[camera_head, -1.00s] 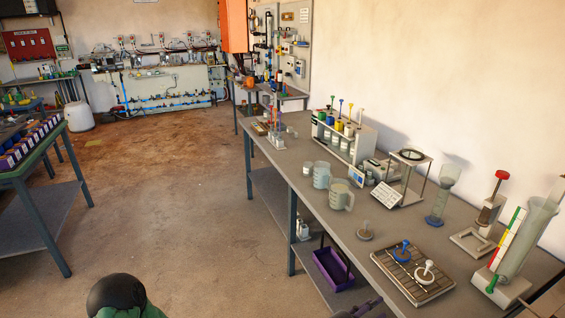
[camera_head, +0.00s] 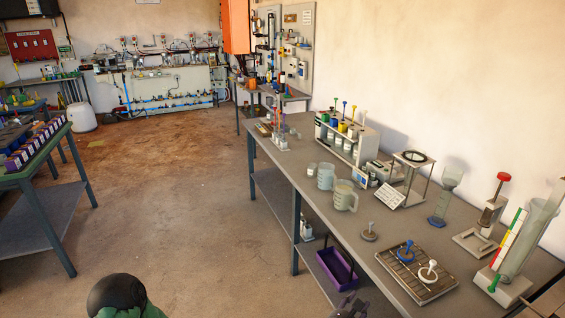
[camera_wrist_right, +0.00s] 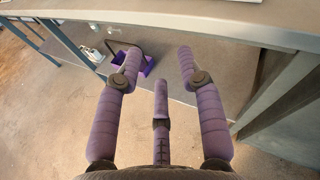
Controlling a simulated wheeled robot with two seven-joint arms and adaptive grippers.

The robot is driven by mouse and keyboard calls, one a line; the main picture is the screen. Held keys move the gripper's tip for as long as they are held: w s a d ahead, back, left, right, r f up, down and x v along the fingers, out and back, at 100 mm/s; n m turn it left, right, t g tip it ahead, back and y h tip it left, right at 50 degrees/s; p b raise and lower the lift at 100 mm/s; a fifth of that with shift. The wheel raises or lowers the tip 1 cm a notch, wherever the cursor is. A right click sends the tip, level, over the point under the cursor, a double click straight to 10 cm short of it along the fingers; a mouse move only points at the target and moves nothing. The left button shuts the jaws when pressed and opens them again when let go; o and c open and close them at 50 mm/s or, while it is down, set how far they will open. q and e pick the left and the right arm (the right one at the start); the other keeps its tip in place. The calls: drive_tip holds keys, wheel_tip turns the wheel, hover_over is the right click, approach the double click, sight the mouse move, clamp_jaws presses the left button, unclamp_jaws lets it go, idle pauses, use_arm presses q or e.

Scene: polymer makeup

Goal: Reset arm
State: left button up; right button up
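My right gripper (camera_wrist_right: 159,58) shows in the wrist view with its purple segmented fingers spread apart and nothing between them. It is below the level of the workbench top (camera_wrist_right: 200,22), in front of the bench's open side. In the head view only a dark bit of the right gripper (camera_head: 350,306) shows at the bottom edge, in front of the bench.
Another table (camera_head: 40,180) stands left. The floor between is clear.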

drive_tip(key=s+a+f+n+g+y+p, duration=0.15)
drive_tip(key=f+n+y, duration=0.25)
drive_tip(key=f+n, duration=0.45)
drive_tip(key=s+a+f+n+g+y+p, duration=0.15)
drive_tip(key=a+f+n+y, duration=0.35)
drive_tip(key=n, duration=0.6)
drive_tip(key=s+a+f+n+g+y, duration=0.2)
drive_tip(key=s+f+n+g, duration=0.2)
drive_tip(key=s+n, duration=0.4)
drive_tip(key=s+a+f+n+g+y+p, duration=0.1)
drive_tip(key=s+f+n+g, duration=0.3)
drive_tip(key=s+n, duration=0.5)
drive_tip(key=shift+s+a+f+y, duration=0.5)
drive_tip(key=shift+s+f, duration=0.15)
drive_tip(key=shift+s, duration=0.4)
